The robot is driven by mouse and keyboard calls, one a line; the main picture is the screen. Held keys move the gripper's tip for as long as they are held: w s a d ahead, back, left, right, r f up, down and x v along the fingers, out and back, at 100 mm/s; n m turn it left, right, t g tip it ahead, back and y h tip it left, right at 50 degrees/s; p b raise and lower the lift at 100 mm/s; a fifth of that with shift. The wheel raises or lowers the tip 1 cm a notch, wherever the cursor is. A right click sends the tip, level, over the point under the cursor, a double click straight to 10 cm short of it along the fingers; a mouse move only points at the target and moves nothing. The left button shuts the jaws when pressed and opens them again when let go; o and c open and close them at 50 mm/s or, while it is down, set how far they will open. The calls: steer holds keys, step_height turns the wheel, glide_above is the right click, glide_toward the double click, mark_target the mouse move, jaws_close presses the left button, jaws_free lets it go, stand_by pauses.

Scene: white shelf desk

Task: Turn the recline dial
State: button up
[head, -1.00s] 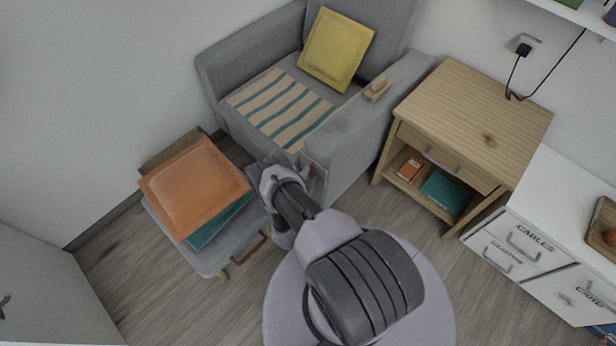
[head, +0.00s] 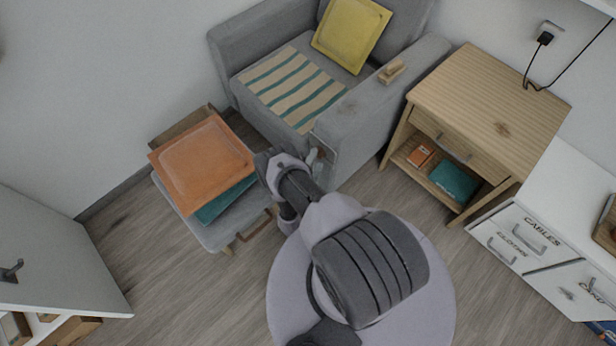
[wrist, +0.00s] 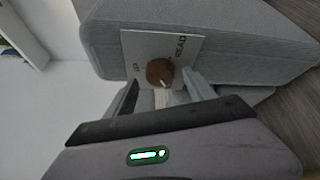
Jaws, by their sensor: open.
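The recline dial (wrist: 159,72) is a round brown knob with a white pointer mark. It sits on a pale plate (wrist: 186,46) with lettering, of which "READ" is legible, on the grey armchair's side. In the head view the armchair (head: 364,108) stands at the back centre, and the dial is mostly hidden by my arm. My gripper (wrist: 162,92) is open in the wrist view, its fingers either side of the dial's lower edge. I cannot tell whether they touch it. In the head view my gripper (head: 268,163) is at the chair's front.
A grey footrest (head: 212,234) with an orange cushion (head: 203,165) and a teal item stands left of my arm. A wooden side table (head: 490,95) is right of the armchair. White drawers (head: 530,235) stand at the right. Wooden floor shows between them.

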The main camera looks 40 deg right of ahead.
steer(key=v, duration=1.5)
steer(key=shift+a, duration=0.2)
steer(key=shift+s+r, duration=0.1)
steer(key=shift+s, duration=0.05)
